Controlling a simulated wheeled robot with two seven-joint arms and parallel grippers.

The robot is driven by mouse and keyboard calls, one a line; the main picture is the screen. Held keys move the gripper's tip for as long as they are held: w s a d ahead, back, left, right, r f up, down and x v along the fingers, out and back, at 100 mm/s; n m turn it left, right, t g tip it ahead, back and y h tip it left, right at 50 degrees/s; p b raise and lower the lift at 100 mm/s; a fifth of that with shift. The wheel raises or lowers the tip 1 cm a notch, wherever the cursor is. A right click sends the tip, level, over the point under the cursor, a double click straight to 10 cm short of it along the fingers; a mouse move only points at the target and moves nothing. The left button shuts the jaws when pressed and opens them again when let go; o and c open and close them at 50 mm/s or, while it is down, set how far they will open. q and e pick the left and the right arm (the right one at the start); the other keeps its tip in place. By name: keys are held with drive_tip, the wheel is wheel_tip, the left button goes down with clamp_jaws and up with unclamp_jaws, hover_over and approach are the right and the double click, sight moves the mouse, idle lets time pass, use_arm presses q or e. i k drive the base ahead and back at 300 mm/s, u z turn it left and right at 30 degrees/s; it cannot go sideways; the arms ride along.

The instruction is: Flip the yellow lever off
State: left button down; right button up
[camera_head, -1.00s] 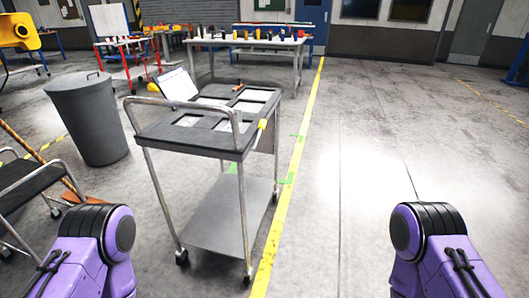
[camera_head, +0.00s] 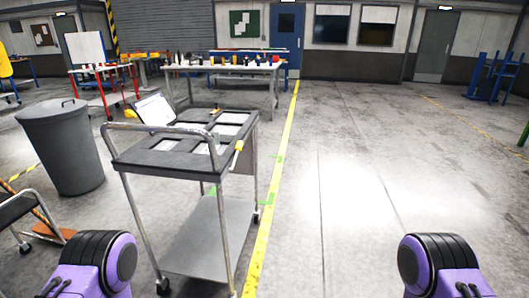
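A small yellow piece that looks like the yellow lever (camera_head: 238,147) sits on the right edge of a grey cart (camera_head: 140,160). It is small in the picture, and I cannot tell its exact position. Both my grippers are out of view.
A workbench (camera_head: 222,68) with several small items stands behind. A yellow floor line (camera_head: 272,185) runs right of the cart; the floor to its right is clear.

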sight(240, 144)
drive_tip(key=z, duration=0.55)
drive_tip(key=i, duration=1.05)
drive_tip(key=u, duration=0.4)
